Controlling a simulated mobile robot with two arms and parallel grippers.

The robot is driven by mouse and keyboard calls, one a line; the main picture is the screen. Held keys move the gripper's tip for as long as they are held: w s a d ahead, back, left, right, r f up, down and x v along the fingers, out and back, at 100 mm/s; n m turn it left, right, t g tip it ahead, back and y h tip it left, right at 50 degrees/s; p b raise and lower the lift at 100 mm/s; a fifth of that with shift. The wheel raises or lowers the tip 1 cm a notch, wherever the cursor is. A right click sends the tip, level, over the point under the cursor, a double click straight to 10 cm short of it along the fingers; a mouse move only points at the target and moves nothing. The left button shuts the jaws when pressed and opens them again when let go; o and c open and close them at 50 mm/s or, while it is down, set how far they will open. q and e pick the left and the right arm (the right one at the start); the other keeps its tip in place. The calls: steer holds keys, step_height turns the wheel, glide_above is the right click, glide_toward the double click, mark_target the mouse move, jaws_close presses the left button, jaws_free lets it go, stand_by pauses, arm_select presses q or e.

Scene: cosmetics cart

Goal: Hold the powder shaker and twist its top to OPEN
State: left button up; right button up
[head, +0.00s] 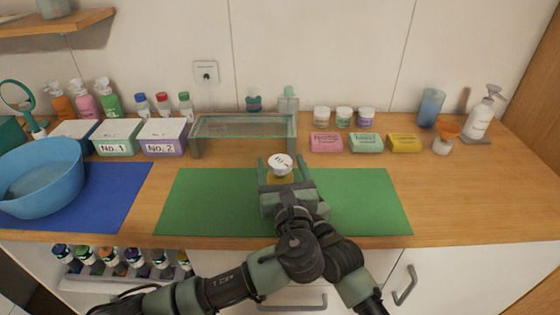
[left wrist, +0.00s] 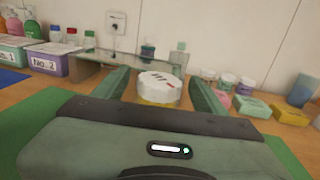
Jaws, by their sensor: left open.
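The powder shaker (head: 281,164) stands upright on the green mat (head: 365,200) near its back edge. It has a white top with dark marks and a yellow body, partly hidden by my gripper. My left gripper (head: 285,167) is open, with one finger on each side of the shaker. In the left wrist view the shaker (left wrist: 160,88) shows between the two spread fingers (left wrist: 162,87), with a gap on both sides. Its lower body is hidden behind the gripper's palm. My right gripper is not seen.
A glass-topped stand (head: 243,127) is just behind the mat. Boxes No. 1 (head: 116,148) and No. 2 (head: 164,148) and a blue bowl (head: 40,175) stand left. Soap bars (head: 366,143) lie behind right, with an orange-topped jar (head: 446,140). The mat's right part is clear.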

arm_select(q)
steer(key=s+d, duration=0.1)
steer(key=s, duration=0.9)
steer(key=shift+s+d, duration=0.15)
steer(key=shift+d, duration=0.05)
steer(key=w+d+r+m+g+h, duration=0.1)
steer(key=w+d+r+m+h, duration=0.2)
steer(key=d+h, duration=0.45)
steer(key=w+d+r+m+h, duration=0.2)
steer(key=d+r+m+h, duration=0.15)
steer(key=d+h, duration=0.35)
steer(key=a+m+g+h, duration=1)
steer(key=a+m+g, duration=0.2)
steer(key=g, duration=0.2)
steer(key=w+a+f+y, duration=0.2)
steer(key=w+a+f, duration=0.1)
steer(key=a, duration=0.3)
steer(key=w+a+f+y, duration=0.2)
steer(key=w+a+f, duration=0.15)
steer(key=a, duration=0.35)
steer(key=shift+n, duration=0.25)
steer(key=d, duration=1.1)
steer(key=shift+w+d+f, duration=0.1)
steer(key=shift+w+d, duration=0.2)
